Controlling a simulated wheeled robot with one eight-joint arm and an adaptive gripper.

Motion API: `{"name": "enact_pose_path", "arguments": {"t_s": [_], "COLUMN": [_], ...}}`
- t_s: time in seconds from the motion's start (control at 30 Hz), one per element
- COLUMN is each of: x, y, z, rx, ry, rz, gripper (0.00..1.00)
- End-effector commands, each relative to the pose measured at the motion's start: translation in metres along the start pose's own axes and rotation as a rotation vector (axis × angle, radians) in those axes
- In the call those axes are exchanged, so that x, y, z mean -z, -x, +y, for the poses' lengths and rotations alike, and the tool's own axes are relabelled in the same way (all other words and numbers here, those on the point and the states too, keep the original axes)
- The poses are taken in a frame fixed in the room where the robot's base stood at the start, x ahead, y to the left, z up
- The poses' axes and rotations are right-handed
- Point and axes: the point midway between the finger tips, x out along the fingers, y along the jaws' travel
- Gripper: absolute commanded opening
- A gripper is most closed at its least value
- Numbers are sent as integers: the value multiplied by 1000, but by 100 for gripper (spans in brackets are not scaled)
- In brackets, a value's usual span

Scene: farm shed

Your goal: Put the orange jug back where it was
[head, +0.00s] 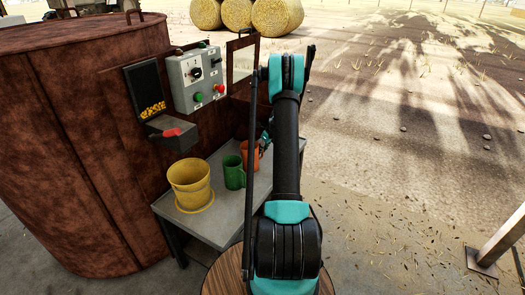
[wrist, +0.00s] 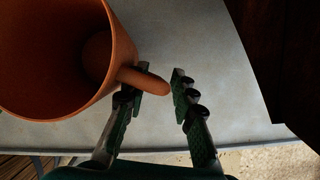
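The orange jug (head: 245,153) stands on the grey metal table (head: 228,222), to the right of a green mug (head: 233,174), partly hidden behind my arm. In the wrist view the jug (wrist: 60,62) fills the upper left, seen into its open mouth, with its handle (wrist: 146,81) pointing right. My gripper (wrist: 158,76) is open there, its fingers apart on either side of the handle's outer end. A gap shows between the handle and the right finger; contact with the left finger cannot be told. In the head view my gripper (head: 265,141) is small beside the jug.
A yellow bucket (head: 190,184) stands on the table left of the green mug. Open ground lies to the right, with a metal post (head: 497,243).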

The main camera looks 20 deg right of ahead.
Motion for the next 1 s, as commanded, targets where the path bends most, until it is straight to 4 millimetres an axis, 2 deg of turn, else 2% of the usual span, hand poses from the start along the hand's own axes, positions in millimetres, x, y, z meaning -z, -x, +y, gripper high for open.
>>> {"name": "enact_pose_path", "arguments": {"t_s": [0.27,0.43,0.57,0.8,1.0], "x": [0,-1,0,0,0], "y": [0,12,33,82,111], "z": [0,0,0,0,0], "rx": [0,0,0,1,1], "ry": [0,-1,-1,-1,0], "rz": [0,0,0,0,0], "gripper": [30,30,30,30,30]}}
